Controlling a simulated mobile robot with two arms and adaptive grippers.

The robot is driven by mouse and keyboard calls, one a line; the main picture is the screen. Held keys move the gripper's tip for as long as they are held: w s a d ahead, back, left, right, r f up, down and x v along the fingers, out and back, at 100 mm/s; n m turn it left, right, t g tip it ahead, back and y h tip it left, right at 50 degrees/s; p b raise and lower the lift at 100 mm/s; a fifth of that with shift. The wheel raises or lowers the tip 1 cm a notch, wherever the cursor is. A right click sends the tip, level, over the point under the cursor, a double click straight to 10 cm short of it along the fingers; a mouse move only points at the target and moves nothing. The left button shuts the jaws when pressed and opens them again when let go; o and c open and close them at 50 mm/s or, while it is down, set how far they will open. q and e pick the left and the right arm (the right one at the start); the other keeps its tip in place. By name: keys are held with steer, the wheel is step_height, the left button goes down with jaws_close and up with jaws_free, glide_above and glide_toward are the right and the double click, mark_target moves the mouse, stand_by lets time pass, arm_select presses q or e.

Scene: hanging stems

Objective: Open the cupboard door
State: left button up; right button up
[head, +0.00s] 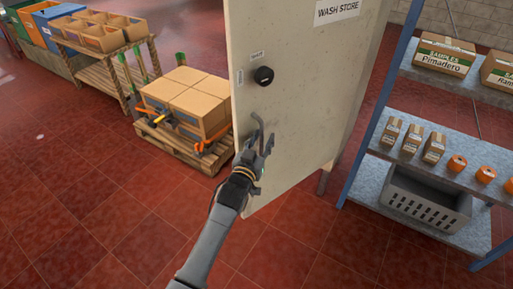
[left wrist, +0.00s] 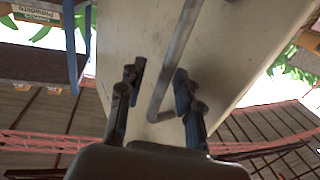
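The cupboard door (head: 305,95) is a tall pale cream panel with a "WASH STORE" label, in the middle of the head view. I see no clear gap at its edge. It bears a round black knob (head: 263,75) and, lower down, a grey bar handle (head: 257,128). My left gripper (head: 257,150) is at the lower part of this handle. In the left wrist view the left gripper (left wrist: 158,88) is open, with the bent handle bar (left wrist: 167,78) between its fingers, apparently not gripped. My right gripper is not in view.
A shelf rack (head: 372,130) with boxes and a grey crate (head: 425,203) stands right of the cupboard. A pallet (head: 185,146) with cardboard boxes (head: 190,98) stands close on the left, a wooden table (head: 103,47) behind it. The red tiled floor in front is clear.

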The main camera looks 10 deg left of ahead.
arm_select(q)
steer(key=v, duration=1.2)
steer(key=shift+a, duration=0.15)
steer(key=shift+c, duration=0.4)
